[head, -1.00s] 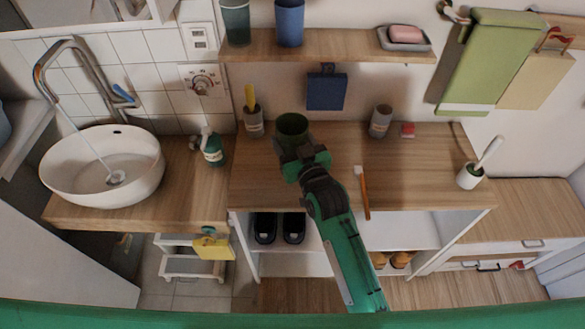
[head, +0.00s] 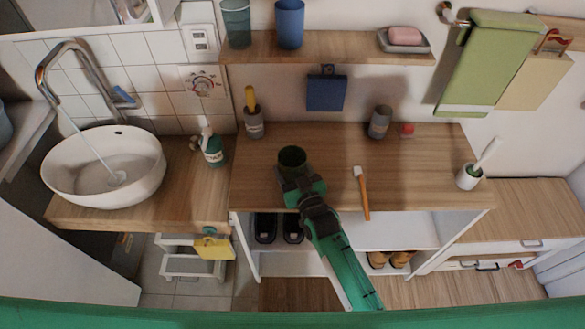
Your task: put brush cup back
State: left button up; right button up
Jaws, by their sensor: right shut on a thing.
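A dark green cup (head: 292,157) stands upright in my right gripper (head: 299,181), over the middle-left of the wooden counter (head: 400,160). The gripper is shut on its near side. I cannot tell whether the cup's base touches the counter, as the gripper hides its lower part. A brush (head: 364,192) with a wooden handle and pale head lies on the counter, right of the gripper and apart from it. My left gripper is not in view.
A grey cup with a yellow item (head: 253,120) stands back left, another grey cup (head: 380,122) and a small red block (head: 407,130) back right. A white holder with a brush (head: 469,176) stands at the right end. A shelf (head: 340,46) overhangs the back.

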jog(key=o, duration=1.1)
jog(key=shift+f, duration=0.1)
jog(key=shift+o, duration=0.2)
jog(key=shift+r, duration=0.2)
jog(key=shift+s+d+f, duration=0.1)
jog(key=shift+s+f, duration=0.05)
jog(key=shift+s, duration=0.15)
jog(key=b+v, duration=0.1)
jog(key=v, duration=0.9)
jog(key=shift+b, duration=0.35)
jog(key=shift+s+d, duration=0.3)
jog(key=shift+s, duration=0.3)
